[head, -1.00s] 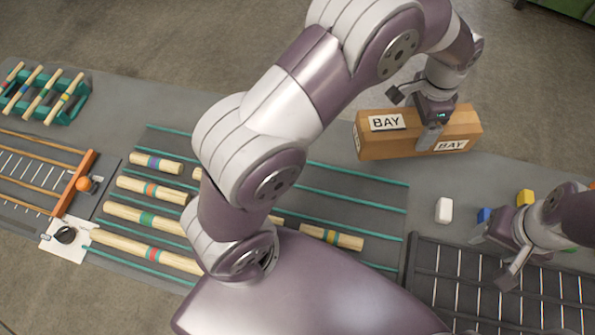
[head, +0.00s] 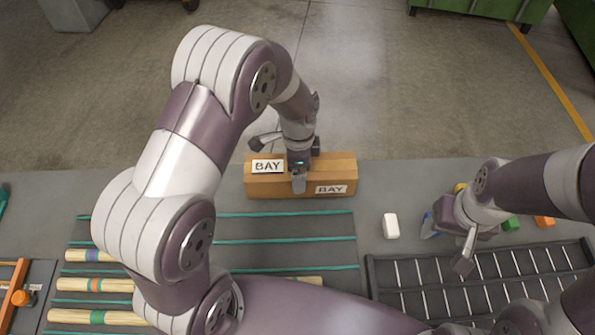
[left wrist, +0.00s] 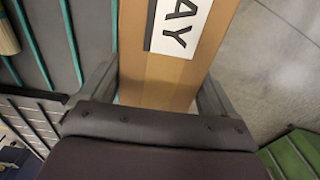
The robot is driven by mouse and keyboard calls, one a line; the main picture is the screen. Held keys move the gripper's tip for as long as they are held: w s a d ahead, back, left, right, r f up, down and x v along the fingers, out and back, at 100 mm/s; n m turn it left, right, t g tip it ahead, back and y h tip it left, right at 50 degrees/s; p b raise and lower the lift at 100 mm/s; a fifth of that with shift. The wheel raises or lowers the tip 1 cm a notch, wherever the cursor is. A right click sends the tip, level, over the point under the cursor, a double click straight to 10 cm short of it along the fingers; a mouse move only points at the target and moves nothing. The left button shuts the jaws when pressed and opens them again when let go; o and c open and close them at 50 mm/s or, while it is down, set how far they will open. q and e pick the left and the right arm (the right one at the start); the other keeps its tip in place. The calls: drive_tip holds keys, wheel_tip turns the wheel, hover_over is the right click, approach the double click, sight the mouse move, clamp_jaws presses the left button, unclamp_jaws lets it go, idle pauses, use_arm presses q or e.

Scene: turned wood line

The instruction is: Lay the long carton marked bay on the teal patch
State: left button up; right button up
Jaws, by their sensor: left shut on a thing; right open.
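The long carton (head: 345,175) is a brown box with white labels reading BAY. In the head view it lies crosswise near the table's far edge, beyond the teal-striped rack. My left gripper (head: 299,184) reaches over it from above and is shut on it near its middle. In the left wrist view the carton (left wrist: 155,80) runs between the two fingers, with part of a label showing. I cannot tell whether it rests on the table or hangs just above. My right gripper (head: 450,245) is open near the small blocks at right. I cannot make out a teal patch.
A dark rack with teal strips (head: 290,240) holds striped wooden pieces (head: 90,285), partly hidden by my left arm. A white block (head: 391,226) stands right of it. A slotted dark tray (head: 400,285) fills the front right. Green and orange blocks (head: 544,221) lie at right.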

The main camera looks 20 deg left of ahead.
use_arm(q)
wheel_tip(320, 180, down, 3)
drive_tip(key=shift+r, duration=0.15)
drive_tip(key=shift+w+f, duration=0.1)
drive_tip(key=shift+f, duration=0.1)
drive_tip(key=shift+f, duration=0.1)
drive_tip(key=o, duration=1.2)
